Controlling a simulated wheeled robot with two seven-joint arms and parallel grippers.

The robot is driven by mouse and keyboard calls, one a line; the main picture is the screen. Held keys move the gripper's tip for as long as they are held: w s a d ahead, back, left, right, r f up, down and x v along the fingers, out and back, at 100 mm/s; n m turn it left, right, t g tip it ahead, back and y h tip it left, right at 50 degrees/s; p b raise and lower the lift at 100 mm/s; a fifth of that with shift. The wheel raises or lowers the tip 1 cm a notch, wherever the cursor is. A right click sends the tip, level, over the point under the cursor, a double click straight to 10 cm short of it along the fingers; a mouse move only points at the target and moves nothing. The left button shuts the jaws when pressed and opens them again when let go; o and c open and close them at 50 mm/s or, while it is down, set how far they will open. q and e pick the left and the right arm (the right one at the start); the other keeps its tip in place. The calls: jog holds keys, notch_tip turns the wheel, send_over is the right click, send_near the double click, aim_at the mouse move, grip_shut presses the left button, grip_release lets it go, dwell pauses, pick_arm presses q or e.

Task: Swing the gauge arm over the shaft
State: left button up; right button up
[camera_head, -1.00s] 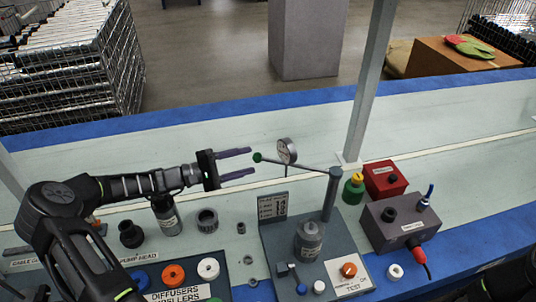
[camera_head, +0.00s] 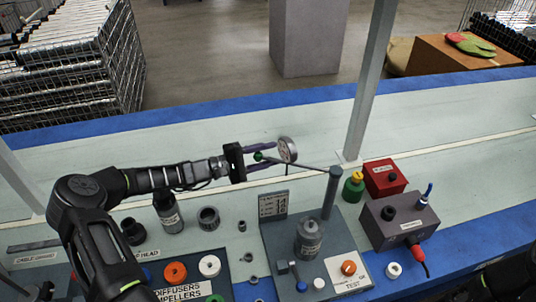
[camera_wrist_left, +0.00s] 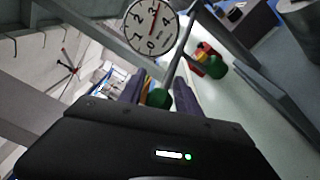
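The gauge arm (camera_head: 312,165) is a thin grey bar running left from the top of a grey post (camera_head: 331,195). It carries a round dial gauge (camera_head: 288,150) and ends in a green knob (camera_head: 258,156). The dial also shows in the left wrist view (camera_wrist_left: 151,27). My left gripper (camera_head: 268,154) is open, with its purple fingers on either side of the knob. In the left wrist view the knob (camera_wrist_left: 158,98) sits between the fingers. The shaft appears to be the grey cylinder (camera_head: 309,238) on the test stand, below the arm. My right gripper is not in view.
A red box (camera_head: 384,178), a green bottle (camera_head: 353,188) and a grey box (camera_head: 398,221) stand right of the post. Left are a dark bottle (camera_head: 168,211), rings and a parts tray with coloured discs. An upright frame post (camera_head: 371,80) stands behind.

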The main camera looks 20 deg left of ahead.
pick_arm(q)
grip_shut()
dwell(1.1)
